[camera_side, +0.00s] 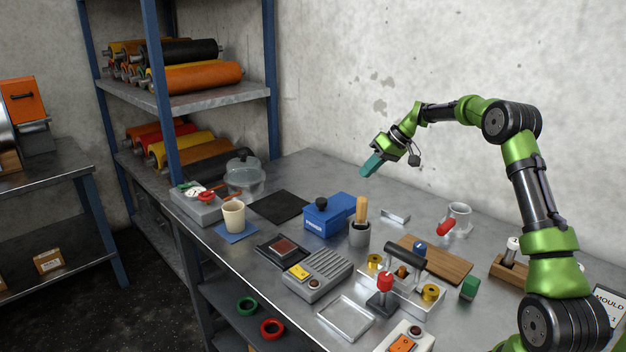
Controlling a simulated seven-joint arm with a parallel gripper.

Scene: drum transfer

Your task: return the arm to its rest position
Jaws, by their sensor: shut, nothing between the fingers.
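My gripper (371,165) is in the upper middle of the side view, with teal fingers pointing down and to the left. It is shut and empty. It hangs in the air above the back part of the metal table (318,172), apart from everything on it. My green and black arm reaches up from the right and bends over to the left toward the gripper.
A beige cup (234,215), a glass dome (243,173) and a wooden board (436,260) are also there. A blue-framed shelf (187,93) with rolls stands left.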

